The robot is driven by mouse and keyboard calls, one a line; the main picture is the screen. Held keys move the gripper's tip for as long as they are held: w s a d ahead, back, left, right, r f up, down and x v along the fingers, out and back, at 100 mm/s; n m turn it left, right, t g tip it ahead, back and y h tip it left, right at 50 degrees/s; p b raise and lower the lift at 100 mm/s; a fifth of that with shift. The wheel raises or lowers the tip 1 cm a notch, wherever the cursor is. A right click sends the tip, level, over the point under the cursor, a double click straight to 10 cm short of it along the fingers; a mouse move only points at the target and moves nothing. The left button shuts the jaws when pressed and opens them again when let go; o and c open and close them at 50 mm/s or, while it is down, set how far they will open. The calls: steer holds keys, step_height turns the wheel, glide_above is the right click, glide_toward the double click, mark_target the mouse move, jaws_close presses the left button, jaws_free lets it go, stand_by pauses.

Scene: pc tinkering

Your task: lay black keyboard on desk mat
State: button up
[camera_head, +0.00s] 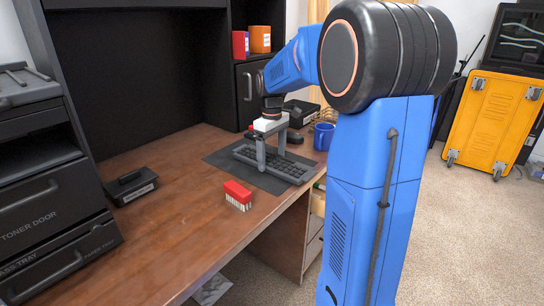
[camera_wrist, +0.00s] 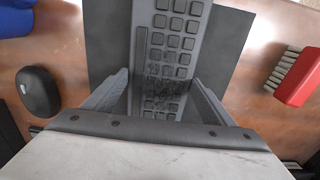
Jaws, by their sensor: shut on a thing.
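The black keyboard (camera_head: 277,163) is over the dark desk mat (camera_head: 227,163) on the wooden desk. My gripper (camera_head: 270,163) points down and is shut on the keyboard across its width. In the wrist view the keyboard (camera_wrist: 170,45) runs between the two fingers (camera_wrist: 160,97), and the mat (camera_wrist: 107,40) shows on both sides of it. The keyboard looks flat and close to the mat. I cannot tell whether it touches the mat.
A red brush (camera_head: 238,195) lies on the desk in front of the mat. A black mouse (camera_wrist: 38,91) and a blue mug (camera_head: 324,136) are on the opposite side. A black box (camera_head: 131,187) sits at the left. The desk's front left is clear.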

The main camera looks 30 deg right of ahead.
mark_target(272, 159)
steer(key=shift+f, duration=0.15)
steer(key=o, duration=1.5)
step_height(272, 159, up, 17)
steer(key=shift+r, duration=0.2)
